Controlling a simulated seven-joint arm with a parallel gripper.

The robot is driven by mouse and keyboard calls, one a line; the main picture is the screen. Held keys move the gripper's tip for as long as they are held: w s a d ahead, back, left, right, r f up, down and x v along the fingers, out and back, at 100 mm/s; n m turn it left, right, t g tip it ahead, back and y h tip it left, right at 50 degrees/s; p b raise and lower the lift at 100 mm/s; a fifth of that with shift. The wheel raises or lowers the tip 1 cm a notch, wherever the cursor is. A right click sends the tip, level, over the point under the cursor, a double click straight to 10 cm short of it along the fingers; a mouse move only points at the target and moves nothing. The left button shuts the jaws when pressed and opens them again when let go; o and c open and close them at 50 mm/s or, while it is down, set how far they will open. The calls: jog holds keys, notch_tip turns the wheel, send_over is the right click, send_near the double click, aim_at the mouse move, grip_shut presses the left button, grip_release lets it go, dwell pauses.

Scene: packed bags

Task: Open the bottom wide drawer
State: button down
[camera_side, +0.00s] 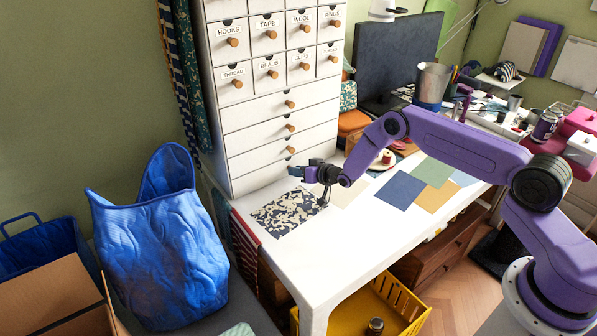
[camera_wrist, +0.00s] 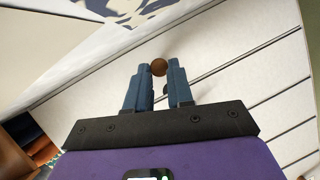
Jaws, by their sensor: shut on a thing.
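The white cabinet (camera_side: 282,134) stands at the back left of the table, with labelled small drawers above several wide drawers. The bottom wide drawer (camera_side: 262,178) is the lowest front, just above the tabletop, and looks flush or nearly so. My gripper (camera_side: 294,171) is at this front from the right, low over the table. In the wrist view my gripper (camera_wrist: 160,76) has its two blue fingers either side of a round brown wooden knob (camera_wrist: 159,67) and is shut on it. In the side view the fingers hide that knob.
A dark-and-cream patterned sheet (camera_side: 284,213) lies on the white table (camera_side: 310,250) in front of the drawer. Coloured sheets (camera_side: 400,190) lie to the right. A blue bag (camera_side: 160,240) stands left of the table. The air above the patterned sheet is clear.

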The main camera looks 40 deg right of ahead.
jog(key=shift+s, duration=0.1)
jog(key=s, duration=1.7)
jog(key=shift+s, duration=0.4)
jog(key=c, duration=1)
grip_release()
jog(key=v, duration=1.7)
jog(key=shift+s+r, duration=0.1)
